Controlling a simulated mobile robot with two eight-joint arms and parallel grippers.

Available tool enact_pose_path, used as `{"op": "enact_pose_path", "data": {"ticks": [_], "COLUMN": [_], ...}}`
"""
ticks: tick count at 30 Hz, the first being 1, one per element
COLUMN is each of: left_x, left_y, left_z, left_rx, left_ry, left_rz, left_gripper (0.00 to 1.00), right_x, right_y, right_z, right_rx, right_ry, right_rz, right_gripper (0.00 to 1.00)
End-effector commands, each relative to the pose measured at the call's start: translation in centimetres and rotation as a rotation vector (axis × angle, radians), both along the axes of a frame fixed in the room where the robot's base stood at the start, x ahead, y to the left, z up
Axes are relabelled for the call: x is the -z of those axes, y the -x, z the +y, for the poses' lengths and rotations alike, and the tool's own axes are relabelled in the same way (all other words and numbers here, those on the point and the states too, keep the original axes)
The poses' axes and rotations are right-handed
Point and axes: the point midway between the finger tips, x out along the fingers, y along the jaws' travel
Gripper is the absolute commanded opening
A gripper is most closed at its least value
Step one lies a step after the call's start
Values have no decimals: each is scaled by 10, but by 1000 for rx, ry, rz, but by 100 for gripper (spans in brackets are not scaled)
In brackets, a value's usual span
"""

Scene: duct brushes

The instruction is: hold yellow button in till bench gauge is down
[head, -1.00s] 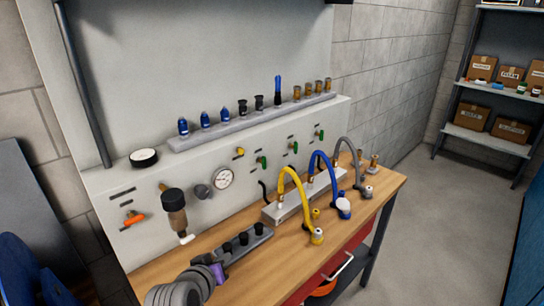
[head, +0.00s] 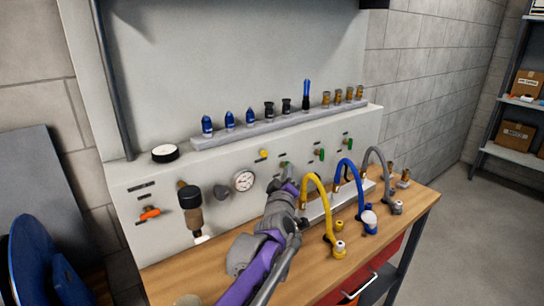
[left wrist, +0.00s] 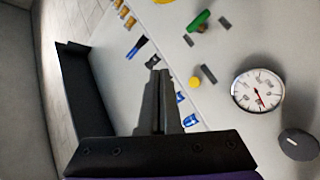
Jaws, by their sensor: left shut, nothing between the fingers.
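The yellow button (head: 264,153) sits on the pale panel, above and right of the round bench gauge (head: 243,180). In the left wrist view the yellow button (left wrist: 195,82) is just right of the fingertips, with a visible gap in the picture. The gauge (left wrist: 258,90) shows further right; its needle points toward the lower part of the dial in this rolled picture, and I cannot read the value. My left gripper (head: 287,179) is shut and empty, in front of the panel, right of and below the button. In the left wrist view its fingers (left wrist: 160,76) are together. My right gripper is not in view.
Yellow, blue and grey hoses (head: 314,181) arch over the bench (head: 210,262) right of my left arm. A grey shelf (head: 245,132) with nozzles and brushes runs above the button. A dark-capped filter (head: 190,197) and an orange valve (head: 150,213) are to the left.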

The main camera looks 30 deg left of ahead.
Motion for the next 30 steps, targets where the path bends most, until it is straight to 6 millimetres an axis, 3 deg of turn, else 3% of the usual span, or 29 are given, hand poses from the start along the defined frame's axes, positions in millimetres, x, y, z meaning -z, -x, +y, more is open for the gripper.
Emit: {"op": "enact_pose_path", "data": {"ticks": [8,21,30], "left_x": [-1,-3,-1], "left_y": [-2,-25,-33], "left_z": [6,60,79], "left_rx": [0,-1,1], "left_ry": [-1,-2,-1], "left_rz": [0,2,2], "left_gripper": [0,0,0], "right_x": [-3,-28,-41], "right_y": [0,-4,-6], "right_z": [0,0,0], "right_rx": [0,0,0], "right_ry": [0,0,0], "right_rz": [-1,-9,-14], "right_gripper": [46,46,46]}}
